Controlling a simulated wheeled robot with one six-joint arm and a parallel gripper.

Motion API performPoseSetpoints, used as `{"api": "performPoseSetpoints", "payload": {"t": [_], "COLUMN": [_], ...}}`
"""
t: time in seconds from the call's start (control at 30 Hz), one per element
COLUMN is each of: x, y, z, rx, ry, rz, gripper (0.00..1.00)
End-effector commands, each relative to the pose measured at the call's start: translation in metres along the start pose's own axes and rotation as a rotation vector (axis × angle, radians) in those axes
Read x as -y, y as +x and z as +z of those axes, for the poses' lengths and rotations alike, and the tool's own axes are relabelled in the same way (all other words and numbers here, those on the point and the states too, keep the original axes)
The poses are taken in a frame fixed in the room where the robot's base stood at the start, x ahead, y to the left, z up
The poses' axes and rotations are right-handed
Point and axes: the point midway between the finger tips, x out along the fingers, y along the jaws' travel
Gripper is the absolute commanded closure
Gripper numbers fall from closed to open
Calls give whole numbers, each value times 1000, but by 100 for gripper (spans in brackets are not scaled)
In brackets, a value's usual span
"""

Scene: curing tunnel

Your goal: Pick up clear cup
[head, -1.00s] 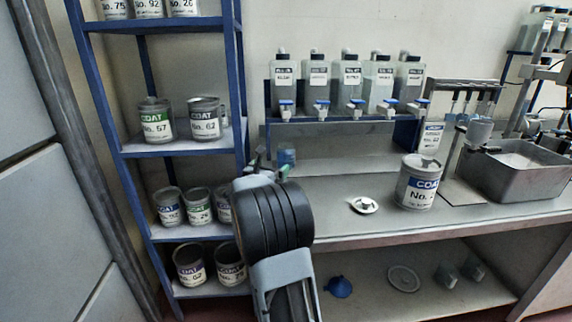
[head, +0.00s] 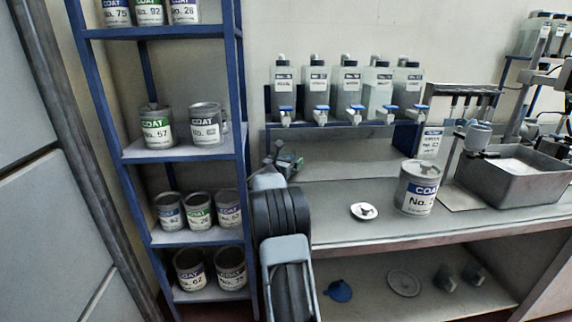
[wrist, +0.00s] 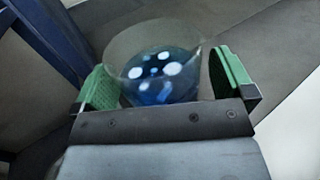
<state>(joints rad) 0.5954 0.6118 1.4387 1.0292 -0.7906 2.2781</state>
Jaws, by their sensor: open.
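The clear cup (wrist: 152,78) holds blue liquid and shows in the wrist view between the two green finger pads of my gripper (wrist: 164,68). The gripper is open, with a visible gap between the cup and the right pad. The left pad looks close to the cup's side; I cannot tell if they touch. In the head view my gripper (head: 287,163) is at the left end of the workbench (head: 335,190), and I cannot make out the cup there.
A blue shelf (head: 190,147) with several coat cans stands to the left. On the bench are a white lid (head: 364,211), a large coat can (head: 417,188) and a grey basin (head: 520,176). A row of bottles on a rack (head: 345,123) stands behind.

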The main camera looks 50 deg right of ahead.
Motion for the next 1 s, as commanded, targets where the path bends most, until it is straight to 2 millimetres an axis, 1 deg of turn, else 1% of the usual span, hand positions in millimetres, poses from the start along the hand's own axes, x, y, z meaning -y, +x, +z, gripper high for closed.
{"api": "performPoseSetpoints", "payload": {"t": [0.27, 0.9, 0.93, 1.0], "x": [0, 0, 0, 0], "y": [2, 2, 2, 2], "z": [0, 1, 1, 1], "rx": [0, 1, 1, 1], "ry": [0, 1, 1, 1], "rz": [0, 1, 1, 1], "gripper": [0, 61, 64, 64]}}
